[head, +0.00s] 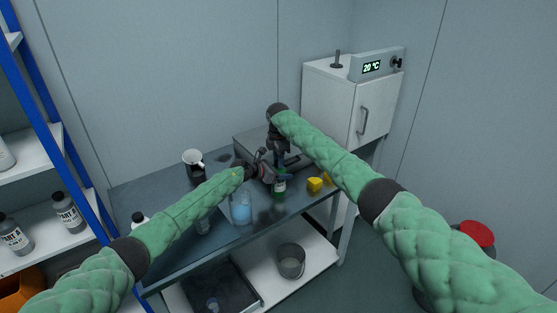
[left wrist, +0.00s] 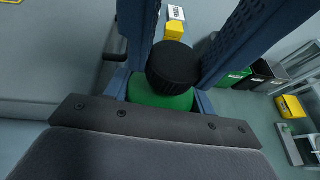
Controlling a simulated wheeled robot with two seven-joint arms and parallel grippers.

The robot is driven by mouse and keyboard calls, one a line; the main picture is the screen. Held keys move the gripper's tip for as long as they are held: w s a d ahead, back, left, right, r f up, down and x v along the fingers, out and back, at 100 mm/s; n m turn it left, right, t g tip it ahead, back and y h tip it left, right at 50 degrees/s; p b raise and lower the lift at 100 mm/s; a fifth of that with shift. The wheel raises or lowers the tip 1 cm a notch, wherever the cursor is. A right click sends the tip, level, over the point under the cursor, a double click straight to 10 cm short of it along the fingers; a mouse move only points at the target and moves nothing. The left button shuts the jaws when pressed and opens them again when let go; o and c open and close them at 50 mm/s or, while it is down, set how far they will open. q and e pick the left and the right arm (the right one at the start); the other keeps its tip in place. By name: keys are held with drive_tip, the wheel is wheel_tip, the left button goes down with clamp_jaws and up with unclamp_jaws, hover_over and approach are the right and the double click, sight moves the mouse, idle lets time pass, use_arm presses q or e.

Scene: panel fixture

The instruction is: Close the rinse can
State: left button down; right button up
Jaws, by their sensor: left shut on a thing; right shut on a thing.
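The rinse can appears as a small green container (head: 279,192) with a pale label, near the front edge of the bench. In the left wrist view its green shoulder (left wrist: 160,101) shows under a black ribbed cap (left wrist: 174,64). My left gripper (head: 272,179) is shut on the can's body from the side. Grippers hide much of the can.
Yellow pieces (head: 316,184) lie right of the can. A beaker of blue liquid (head: 241,211) stands to its left, near my left forearm. A black and white jug (head: 193,163) is farther back. A white cabinet (head: 330,100) stands behind right. A bucket (head: 290,262) sits on the lower shelf.

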drive_tip(key=m, duration=0.7)
drive_tip(key=o, duration=1.1)
drive_tip(key=shift+a, duration=0.1)
drive_tip(key=shift+s+r, duration=0.1)
drive_tip(key=shift+r, duration=0.05)
drive_tip(key=shift+r, duration=2.15)
drive_tip(key=shift+c, duration=0.4)
